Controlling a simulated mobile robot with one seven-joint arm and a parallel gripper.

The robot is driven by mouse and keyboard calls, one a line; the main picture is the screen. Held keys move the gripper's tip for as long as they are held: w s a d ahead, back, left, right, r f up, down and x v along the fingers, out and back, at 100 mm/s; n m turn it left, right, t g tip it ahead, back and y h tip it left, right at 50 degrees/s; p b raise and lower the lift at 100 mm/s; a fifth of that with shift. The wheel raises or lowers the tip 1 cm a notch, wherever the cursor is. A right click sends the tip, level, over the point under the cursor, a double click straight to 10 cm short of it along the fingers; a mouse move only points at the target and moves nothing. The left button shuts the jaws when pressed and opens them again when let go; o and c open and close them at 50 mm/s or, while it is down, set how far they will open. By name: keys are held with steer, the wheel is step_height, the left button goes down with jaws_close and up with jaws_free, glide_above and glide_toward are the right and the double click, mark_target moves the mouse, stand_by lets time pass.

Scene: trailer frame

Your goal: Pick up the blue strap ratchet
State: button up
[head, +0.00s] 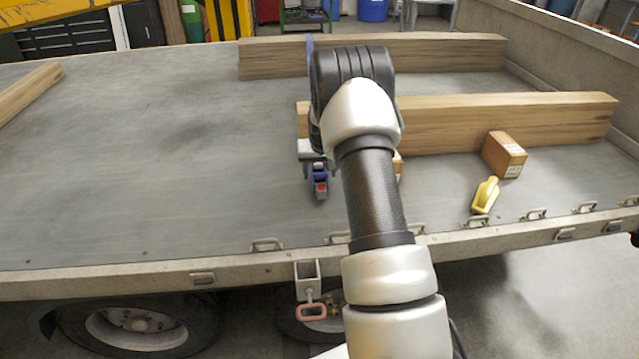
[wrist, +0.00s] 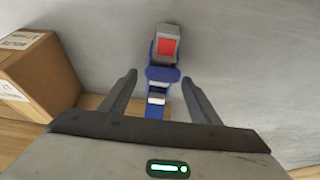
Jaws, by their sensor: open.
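The blue strap ratchet (wrist: 163,73) lies on the grey trailer bed, with a red patch and grey metal at its far end. In the wrist view it lies between and ahead of the fingers of my gripper (wrist: 160,82), which are apart, with bed showing on both sides. In the head view the ratchet (head: 320,180) shows just below my gripper (head: 314,165), and the arm hides part of that area. I cannot tell whether the fingers touch it.
A cardboard box (wrist: 38,72) stands close to the left finger in the wrist view. Wooden beams (head: 500,122) lie behind. A yellow object (head: 485,195) and another cardboard box (head: 504,155) are at the right.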

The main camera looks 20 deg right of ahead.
steer(key=x, duration=0.2)
steer(key=shift+w+d+f, duration=0.1)
steer(key=shift+w+f, duration=0.1)
steer(key=shift+f, duration=0.15)
steer(key=shift+r, duration=0.1)
steer(key=c, duration=1.4)
